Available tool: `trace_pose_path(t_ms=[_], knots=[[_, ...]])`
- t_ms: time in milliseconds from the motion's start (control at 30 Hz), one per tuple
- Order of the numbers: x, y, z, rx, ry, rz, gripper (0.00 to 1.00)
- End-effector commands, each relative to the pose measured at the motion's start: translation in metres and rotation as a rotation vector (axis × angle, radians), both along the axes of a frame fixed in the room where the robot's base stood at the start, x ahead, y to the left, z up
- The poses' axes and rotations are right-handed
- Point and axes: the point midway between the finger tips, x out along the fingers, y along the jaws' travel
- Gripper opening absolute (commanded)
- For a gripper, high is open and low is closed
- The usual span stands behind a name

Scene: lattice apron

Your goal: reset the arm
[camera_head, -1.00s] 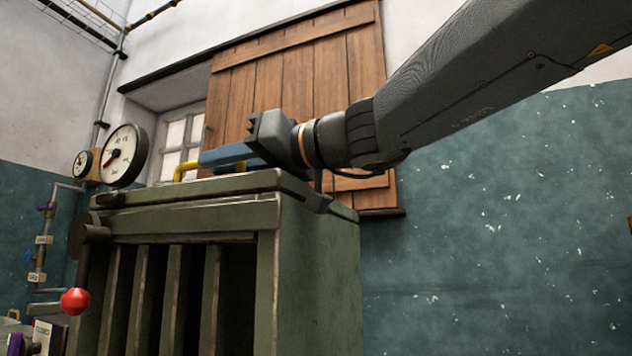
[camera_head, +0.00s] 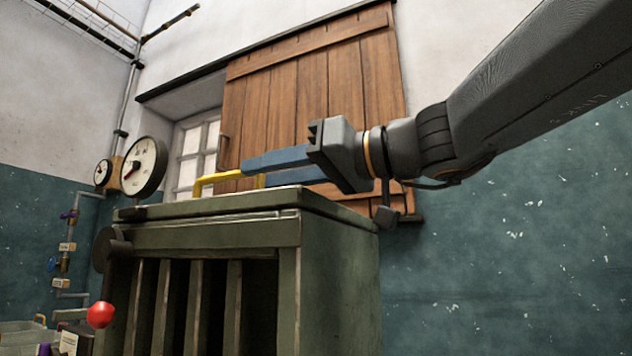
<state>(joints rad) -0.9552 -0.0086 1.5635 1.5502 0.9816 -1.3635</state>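My gripper (camera_head: 254,172) reaches in from the right above the top of the green slatted cabinet. Its two blue fingers point left with a gap between them, so it looks open, and I see nothing held in it. A yellow bar handle (camera_head: 206,182) stands at the cabinet top, just left of the fingers. The fingertips overlap its right end in the picture; I cannot tell whether they touch it.
The green cabinet (camera_head: 338,270) stands below my gripper. A lever with a red ball (camera_head: 101,315) is at its front left. Gauges (camera_head: 144,167) and pipes are at left. A wooden shutter (camera_head: 315,90) is behind. The teal wall at right is clear.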

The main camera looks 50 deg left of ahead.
Motion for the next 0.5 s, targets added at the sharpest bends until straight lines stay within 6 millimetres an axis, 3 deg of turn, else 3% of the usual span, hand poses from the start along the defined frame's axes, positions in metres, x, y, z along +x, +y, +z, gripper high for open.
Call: trace_pose_path(t_ms=[133, 500], knots=[[0.0045, -0.0109, 0.0004, -0.001, 0.001, -0.002, 0.31], [0.0046, -0.0122, -0.0004, 0.0, 0.001, 0.0, 0.31]])
